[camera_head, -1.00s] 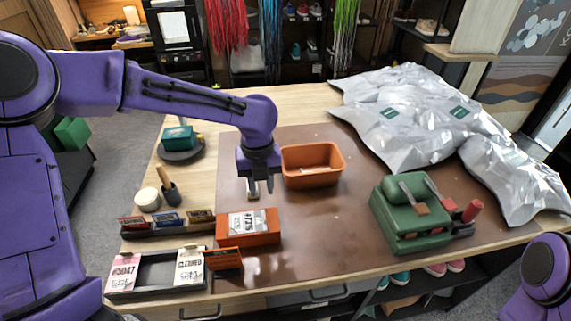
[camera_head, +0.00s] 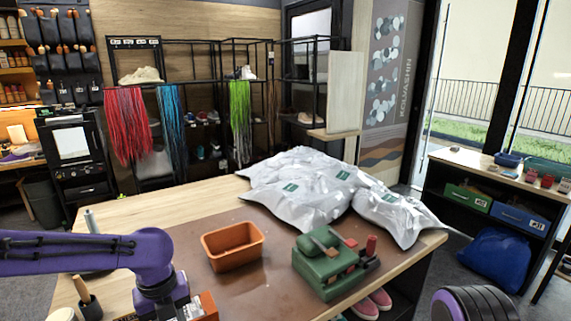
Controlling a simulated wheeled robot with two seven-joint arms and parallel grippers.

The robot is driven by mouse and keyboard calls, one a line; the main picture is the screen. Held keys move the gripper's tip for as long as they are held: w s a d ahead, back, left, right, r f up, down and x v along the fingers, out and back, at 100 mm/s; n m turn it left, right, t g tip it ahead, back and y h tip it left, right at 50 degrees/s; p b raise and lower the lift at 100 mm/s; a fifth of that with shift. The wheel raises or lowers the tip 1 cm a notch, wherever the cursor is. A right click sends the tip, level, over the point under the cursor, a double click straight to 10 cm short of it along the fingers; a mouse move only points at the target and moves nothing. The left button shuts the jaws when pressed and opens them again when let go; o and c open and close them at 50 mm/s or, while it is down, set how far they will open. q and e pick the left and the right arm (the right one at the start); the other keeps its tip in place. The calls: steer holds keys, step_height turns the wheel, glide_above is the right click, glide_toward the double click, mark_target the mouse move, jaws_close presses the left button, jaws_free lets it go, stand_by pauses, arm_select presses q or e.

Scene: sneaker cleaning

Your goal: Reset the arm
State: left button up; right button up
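My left arm comes in from the left, purple, over the table's near left part. My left gripper (camera_head: 180,308) points down at the bottom edge, and its fingertips are cut off or hidden, so I cannot tell if it is open. Part of an orange box (camera_head: 208,303) shows just right of it. Only a purple rounded part of my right arm (camera_head: 475,304) shows at the lower right. My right gripper is out of view.
An orange bin (camera_head: 233,248) and a green device (camera_head: 326,268) stand on the brown mat (camera_head: 268,290). Silvery bags (camera_head: 300,195) lie at the table's back. A dark cup with a brush (camera_head: 88,305) stands at left. Racks with shoes and coloured laces stand behind.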

arm_select(q)
steer(key=s+d+f+n+h, duration=0.1)
steer(key=s+d+f+n, duration=0.1)
steer(key=s+f+n, duration=0.4)
steer(key=s+d+f+n+h, duration=0.1)
steer(key=s+d+f+n, duration=0.15)
steer(key=f+n, duration=0.65)
steer(key=s+d+f+n+h, duration=0.1)
steer(key=s+d+f+n, duration=0.1)
steer(key=s+f+n, duration=0.55)
steer(key=s+a+f+n+t+y, duration=0.3)
steer(key=s+a+f+n+y, duration=0.3)
steer(key=s+a+n, duration=0.55)
step_height(320, 180, down, 12)
steer(key=w+a+n+b, duration=0.1)
steer(key=n+b, duration=0.1)
steer(key=b, duration=1)
steer(key=shift+w+a+y, duration=0.15)
steer(key=shift+a+y, duration=0.15)
steer(key=shift+a, duration=0.05)
steer(key=shift+f, duration=0.1)
